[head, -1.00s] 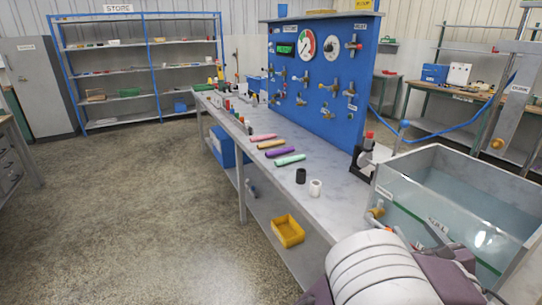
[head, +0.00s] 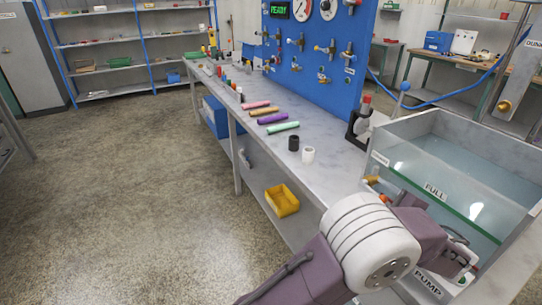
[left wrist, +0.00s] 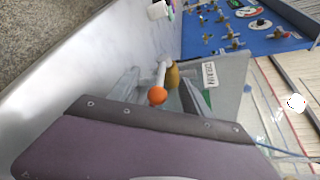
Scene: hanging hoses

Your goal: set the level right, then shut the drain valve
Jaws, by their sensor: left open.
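The water tank (head: 400,130) stands at the right end of the bench, with a green band (head: 425,203) and a FULL label (head: 435,192) on its front. I cannot tell exactly how the water sits against the band. The drain valve has an orange knob (left wrist: 157,96), a white lever (left wrist: 162,73) and a brass body (left wrist: 173,76), beside a label (left wrist: 210,74). In the head view the orange knob (head: 384,198) shows just past my arm. My left gripper (left wrist: 158,88) is open, its grey fingers either side of the knob, contact unclear. My right gripper is out of view.
A PUMP label (head: 428,284) is low at the tank's front, partly behind my arm. The blue panel (head: 315,70) carries gauges, several valves and a green READY display (head: 278,9). Coloured hose pieces (head: 272,117) lie on the bench. A yellow bin (head: 282,201) sits below; floor at left is clear.

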